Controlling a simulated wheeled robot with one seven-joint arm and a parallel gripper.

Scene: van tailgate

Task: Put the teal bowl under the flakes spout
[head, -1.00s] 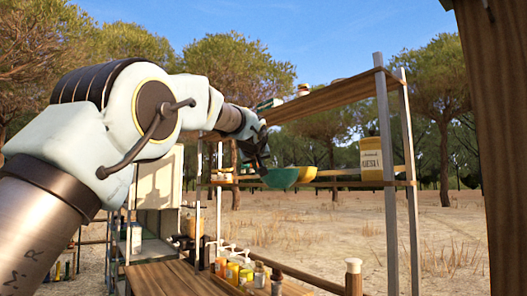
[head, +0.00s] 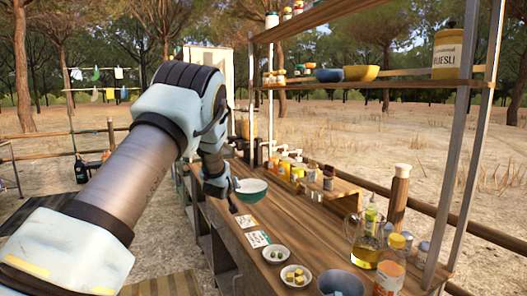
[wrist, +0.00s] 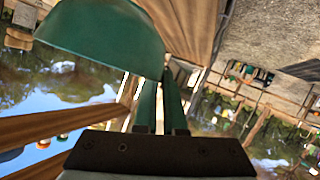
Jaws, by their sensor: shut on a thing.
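The teal bowl (head: 252,190), pale inside, is upright in the head view, low over the far left part of the wooden counter. My gripper (head: 233,188) is at its left side, shut on it. I cannot tell whether the bowl touches the counter. In the wrist view the bowl (wrist: 100,40) fills the upper left, with the green fingers (wrist: 160,105) at its edge. I cannot make out a flakes spout; several small spouts or pump tops (head: 285,153) stand behind the bowl, too small to read.
The counter (head: 300,222) has clear wood right of the bowl. Cards, small dishes (head: 294,276), a blue-grey bowl (head: 341,284) and an oil jug (head: 366,245) stand nearer. A blue bowl (head: 328,75), yellow bowl (head: 361,73) and muesli canister (head: 447,54) are on the shelf. Posts stand at right.

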